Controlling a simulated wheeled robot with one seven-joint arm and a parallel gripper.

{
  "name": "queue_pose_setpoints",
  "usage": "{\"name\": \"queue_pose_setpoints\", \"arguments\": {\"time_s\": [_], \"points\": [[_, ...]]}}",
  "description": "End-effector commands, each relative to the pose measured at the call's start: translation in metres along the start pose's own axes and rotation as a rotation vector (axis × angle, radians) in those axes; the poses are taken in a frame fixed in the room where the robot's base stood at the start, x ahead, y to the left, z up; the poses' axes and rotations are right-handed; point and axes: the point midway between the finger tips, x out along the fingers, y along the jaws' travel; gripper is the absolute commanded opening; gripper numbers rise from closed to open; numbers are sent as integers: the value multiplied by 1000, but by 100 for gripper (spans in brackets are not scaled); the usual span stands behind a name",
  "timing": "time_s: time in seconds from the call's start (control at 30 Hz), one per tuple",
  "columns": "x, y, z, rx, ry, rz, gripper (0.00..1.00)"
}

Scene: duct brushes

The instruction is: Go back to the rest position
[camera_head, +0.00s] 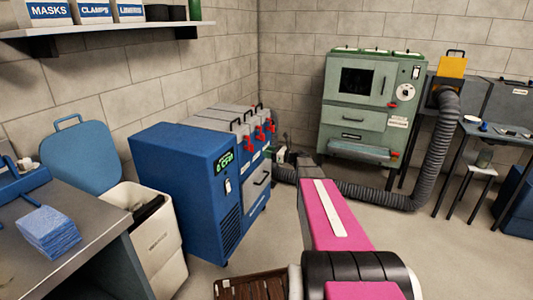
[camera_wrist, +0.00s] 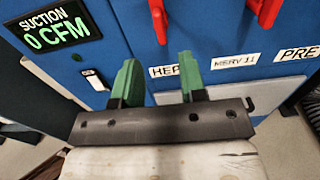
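My gripper (camera_wrist: 158,72) shows in the wrist view with two green fingers spread apart and nothing between them. It is in front of the blue suction unit (camera_wrist: 120,25), whose display (camera_wrist: 52,28) reads "SUCTION 0 CFM". I cannot tell whether the fingers touch its face. In the head view my pink arm reaches forward past the right side of the blue suction unit (camera_head: 185,180). The gripper itself is hard to make out there.
Red handles (camera_head: 260,130) line the unit's side. An open white bin (camera_head: 150,235) and a workbench (camera_head: 70,250) with blue cloths (camera_head: 48,230) stand left.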

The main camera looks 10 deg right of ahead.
Motion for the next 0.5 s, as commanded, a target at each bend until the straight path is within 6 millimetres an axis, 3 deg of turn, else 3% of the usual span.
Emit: {"name": "queue_pose_setpoints", "arguments": {"time_s": [0.17,0.27,0.37,0.5], "points": [[1,4,-1,-11,10,5,38],[3,20,-8,-67,56,29,38],[7,50,-22,-183,147,84,38],[7,104,-50,-419,317,216,38]]}}
